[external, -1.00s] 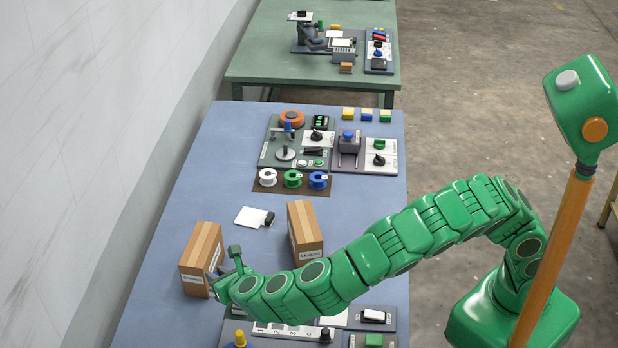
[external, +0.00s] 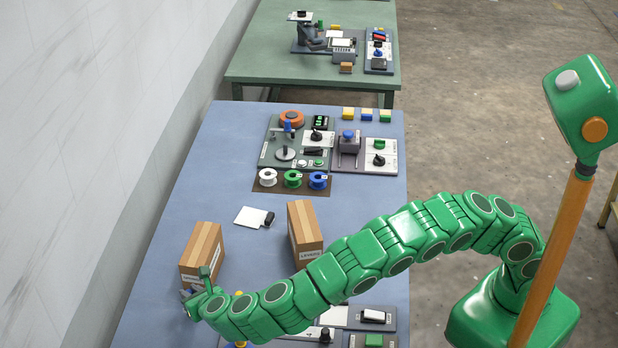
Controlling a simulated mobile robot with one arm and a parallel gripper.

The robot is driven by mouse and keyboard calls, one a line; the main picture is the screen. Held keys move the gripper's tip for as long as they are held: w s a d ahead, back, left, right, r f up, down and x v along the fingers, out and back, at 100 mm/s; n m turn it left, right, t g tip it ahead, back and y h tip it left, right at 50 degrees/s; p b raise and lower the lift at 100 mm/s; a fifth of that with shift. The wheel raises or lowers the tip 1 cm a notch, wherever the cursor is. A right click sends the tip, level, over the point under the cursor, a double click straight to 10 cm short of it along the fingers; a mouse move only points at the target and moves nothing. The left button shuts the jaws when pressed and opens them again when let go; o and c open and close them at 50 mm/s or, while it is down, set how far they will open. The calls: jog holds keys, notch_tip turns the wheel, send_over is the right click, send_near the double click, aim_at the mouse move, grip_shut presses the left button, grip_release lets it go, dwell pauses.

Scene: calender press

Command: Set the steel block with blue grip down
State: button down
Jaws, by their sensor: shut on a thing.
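My gripper (external: 192,296) is at the left end of my green arm, low in the picture and just in front of the left cardboard box. It is shut on the steel block with blue grip, of which at most a small grey-blue piece shows at the arm's end. The arm's end hides most of the jaws and the block. I cannot tell whether the block touches the blue table top (external: 160,300).
The left cardboard box (external: 200,250) stands right behind my gripper, and another box (external: 305,232) stands to the right. A white card (external: 250,216) lies behind them. A panel with a white switch (external: 373,316) is at the front right. The table's left strip is bare.

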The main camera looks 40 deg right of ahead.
jog(key=shift+w+a+f, duration=0.15)
jog(key=shift+a+f, duration=0.1)
jog(key=shift+f, duration=1.7)
jog(key=shift+f, duration=0.1)
jog(key=c, duration=1)
grip_release()
jog(key=v, duration=1.2)
